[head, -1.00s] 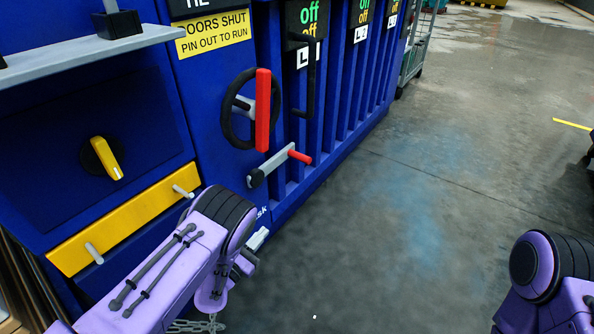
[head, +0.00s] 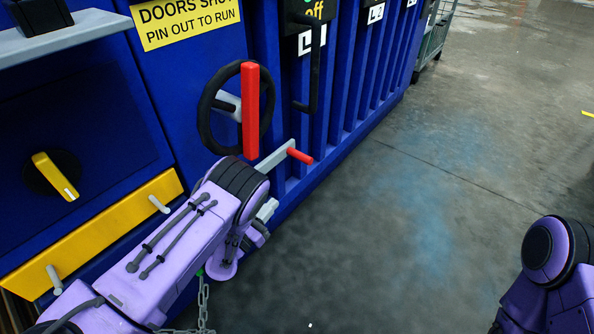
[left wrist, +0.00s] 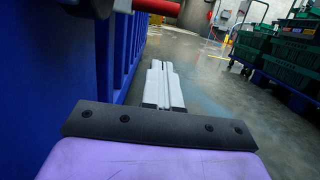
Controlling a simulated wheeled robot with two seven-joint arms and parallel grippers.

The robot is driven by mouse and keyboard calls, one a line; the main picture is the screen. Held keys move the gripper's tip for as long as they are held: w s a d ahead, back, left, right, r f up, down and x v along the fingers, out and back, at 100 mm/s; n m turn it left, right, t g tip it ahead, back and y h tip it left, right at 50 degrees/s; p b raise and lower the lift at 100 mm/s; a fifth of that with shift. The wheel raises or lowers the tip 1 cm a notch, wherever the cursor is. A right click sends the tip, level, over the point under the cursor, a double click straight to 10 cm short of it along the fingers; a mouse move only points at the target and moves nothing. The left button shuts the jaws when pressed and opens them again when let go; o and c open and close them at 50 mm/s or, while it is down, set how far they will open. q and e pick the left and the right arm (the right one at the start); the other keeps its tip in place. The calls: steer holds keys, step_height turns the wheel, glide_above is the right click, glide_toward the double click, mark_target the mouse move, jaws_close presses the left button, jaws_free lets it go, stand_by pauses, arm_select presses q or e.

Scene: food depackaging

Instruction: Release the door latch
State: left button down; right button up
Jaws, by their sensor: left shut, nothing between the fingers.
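The blue machine front carries a grey lever (head: 272,158) with a red grip (head: 300,156) that sticks out to the right. Above it are a black handwheel (head: 207,125) and an upright red bar (head: 250,110). I cannot tell which of these is the latch. My left gripper (head: 267,211) is just below the lever, apart from it, and its arm hides the lever's left end. In the left wrist view its fingers (left wrist: 163,67) are shut and empty, with the red grip (left wrist: 157,6) ahead at the top edge. My right gripper is out of view.
A yellow bar (head: 100,230) with white pegs and a yellow knob (head: 55,175) are at the left. A chain (head: 203,303) hangs below my left arm. In the left wrist view, green crates (left wrist: 280,55) stand at the right. The floor is open right of the machine.

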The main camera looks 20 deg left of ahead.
arm_select(q)
steer(key=r+b+x, duration=0.3)
steer(key=b+x, duration=0.1)
steer(key=x, duration=0.8)
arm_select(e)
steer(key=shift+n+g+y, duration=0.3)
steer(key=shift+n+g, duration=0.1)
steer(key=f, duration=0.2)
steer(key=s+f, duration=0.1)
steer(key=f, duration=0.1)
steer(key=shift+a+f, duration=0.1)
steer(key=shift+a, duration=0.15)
arm_select(q)
steer(key=shift+w+r, duration=0.15)
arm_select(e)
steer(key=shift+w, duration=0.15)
arm_select(q)
steer(key=shift+r, duration=0.3)
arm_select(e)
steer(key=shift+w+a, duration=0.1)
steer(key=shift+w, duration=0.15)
